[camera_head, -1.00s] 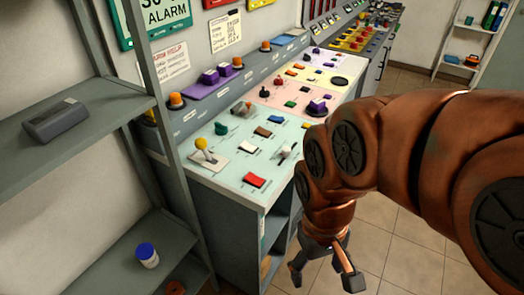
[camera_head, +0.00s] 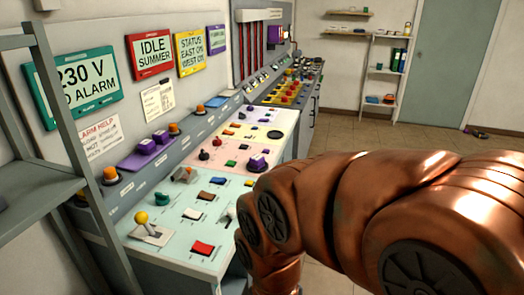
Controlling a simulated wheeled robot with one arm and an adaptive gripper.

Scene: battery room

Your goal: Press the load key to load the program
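The control console runs along the left wall, with a pale green panel (camera_head: 172,229) nearest me. On that panel are a red key (camera_head: 203,247), a white key (camera_head: 193,214), a brown key (camera_head: 205,195), a blue key (camera_head: 217,181), a green knob (camera_head: 162,199) and a yellow-topped lever (camera_head: 142,219). The key labels are too small to read, so I cannot tell which is the load key. My copper arm crosses the lower right and hides part of the console's right edge. My gripper is below the picture.
A grey shelf frame (camera_head: 62,92) stands close at the left. Wall signs, including an idle summer sign (camera_head: 151,55), hang above the console. A pink panel (camera_head: 233,156) and more controls lie farther back. Tiled floor (camera_head: 362,138) is open towards the door (camera_head: 458,62).

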